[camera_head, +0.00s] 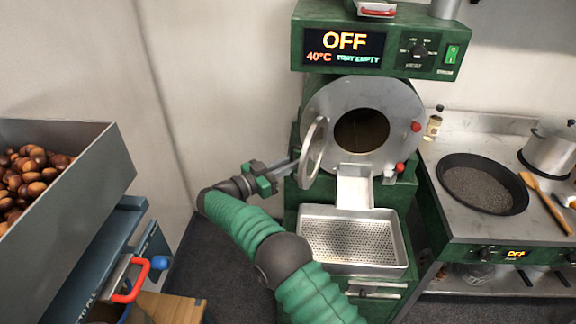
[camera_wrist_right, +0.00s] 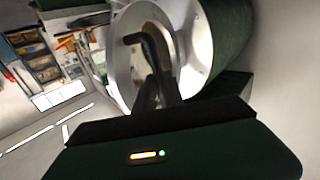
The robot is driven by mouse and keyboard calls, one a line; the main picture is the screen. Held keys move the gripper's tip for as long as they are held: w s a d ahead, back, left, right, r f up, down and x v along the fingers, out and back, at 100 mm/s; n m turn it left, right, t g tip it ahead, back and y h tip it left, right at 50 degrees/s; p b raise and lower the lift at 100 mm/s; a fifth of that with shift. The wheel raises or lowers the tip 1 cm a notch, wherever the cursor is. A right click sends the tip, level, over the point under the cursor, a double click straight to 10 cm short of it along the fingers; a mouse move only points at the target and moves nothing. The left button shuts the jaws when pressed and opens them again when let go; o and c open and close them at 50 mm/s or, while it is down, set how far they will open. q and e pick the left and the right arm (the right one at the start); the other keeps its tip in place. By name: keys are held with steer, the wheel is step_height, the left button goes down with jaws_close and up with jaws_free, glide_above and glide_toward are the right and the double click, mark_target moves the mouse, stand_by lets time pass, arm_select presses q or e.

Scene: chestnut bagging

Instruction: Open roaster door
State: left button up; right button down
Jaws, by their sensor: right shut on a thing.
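The green roaster (camera_head: 294,190) stands in the middle of the head view. Its round door (camera_head: 313,152) is swung out to the left, and the dark drum opening (camera_head: 362,131) shows. My right gripper (camera_head: 292,164) is at the left side of the door, shut on the door handle; the grip itself is small in the head view. In the right wrist view, the fingers (camera_wrist_right: 158,92) meet the dark bent handle (camera_wrist_right: 147,45) in front of the pale round door. My left gripper is not in view.
A perforated tray (camera_head: 350,240) sits below the roaster's chute (camera_head: 355,187). A bin of chestnuts (camera_head: 85,170) is at the left. A stove with a black pan (camera_head: 483,183) and a pot (camera_head: 550,150) stands at the right. The display (camera_head: 344,46) reads OFF, 40°C, TRAY EMPTY.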

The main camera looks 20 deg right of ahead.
steer(key=shift+w+r+m+g, duration=0.15)
steer(key=shift+w+m+g, duration=0.15)
steer(key=shift+w+g, duration=0.1)
steer(key=shift+a, duration=0.1)
steer(key=c, duration=1.8)
jaws_free()
steer(key=o, duration=0.3)
steer(key=shift+d, duration=0.3)
steer(key=shift+o, duration=0.2)
steer(key=b+v, duration=0.1)
steer(key=v, duration=0.6)
steer(key=shift+a+f, duration=0.3)
steer(key=shift+a, duration=0.1)
